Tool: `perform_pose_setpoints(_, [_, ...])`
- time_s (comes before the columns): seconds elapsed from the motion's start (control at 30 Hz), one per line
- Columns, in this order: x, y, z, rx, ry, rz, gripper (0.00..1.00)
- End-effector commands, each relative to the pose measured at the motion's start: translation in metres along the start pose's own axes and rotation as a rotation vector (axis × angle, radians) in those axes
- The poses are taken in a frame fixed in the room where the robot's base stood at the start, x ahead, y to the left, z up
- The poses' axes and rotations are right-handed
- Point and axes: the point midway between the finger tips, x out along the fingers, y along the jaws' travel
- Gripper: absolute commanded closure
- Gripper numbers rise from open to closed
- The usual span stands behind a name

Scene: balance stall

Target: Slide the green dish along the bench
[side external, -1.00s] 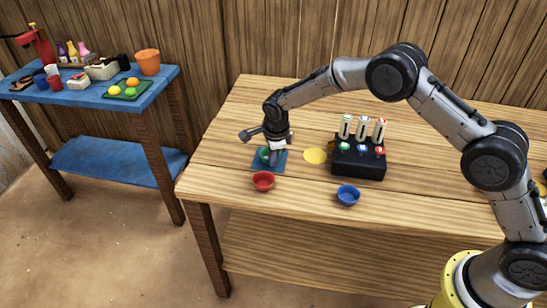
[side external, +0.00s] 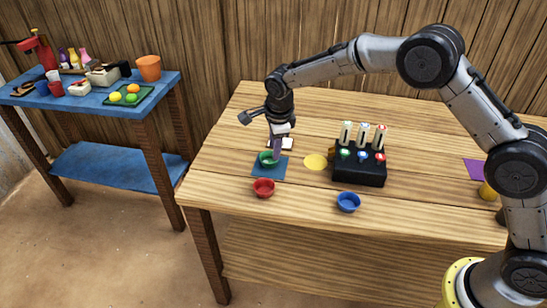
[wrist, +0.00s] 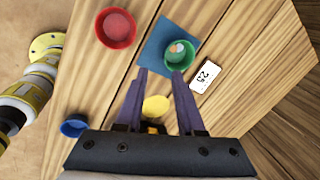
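The green dish (side external: 267,159) stands on a dark blue square mat (side external: 258,172) near the bench's left end. In the wrist view the green dish (wrist: 186,63) sits at one side of the mat (wrist: 152,50), with small white and orange bits in it. My gripper (side external: 277,158) is just above the dish's right side in the side view, hiding part of it. In the wrist view my gripper (wrist: 159,73) is open, its two purple fingers apart with nothing between them. One fingertip shows close to the dish's rim; whether it touches is unclear.
A red bowl (side external: 264,188) and a blue bowl (side external: 348,202) stand near the front edge. A white card (wrist: 205,76) marked 25 lies beside the dish.

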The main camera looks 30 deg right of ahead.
Motion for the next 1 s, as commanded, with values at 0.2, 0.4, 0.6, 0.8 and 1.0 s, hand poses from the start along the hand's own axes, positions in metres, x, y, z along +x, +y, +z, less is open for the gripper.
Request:
perform_pose_setpoints(0.2, [-0.036, -0.001, 0.0, -0.001, -0.001, -0.002, 0.63])
perform_pose_setpoints(0.4, [-0.049, 0.0, 0.0, -0.001, -0.001, -0.001, 0.63])
perform_pose_setpoints(0.6, [-0.05, 0.0, 0.0, 0.0, 0.0, 0.0, 0.63])
perform_pose_setpoints(0.8, [-0.053, -0.004, -0.003, 0.008, -0.003, -0.007, 0.63])
perform_pose_setpoints(1.0, [-0.125, -0.028, -0.027, 0.066, -0.06, -0.108, 0.63])
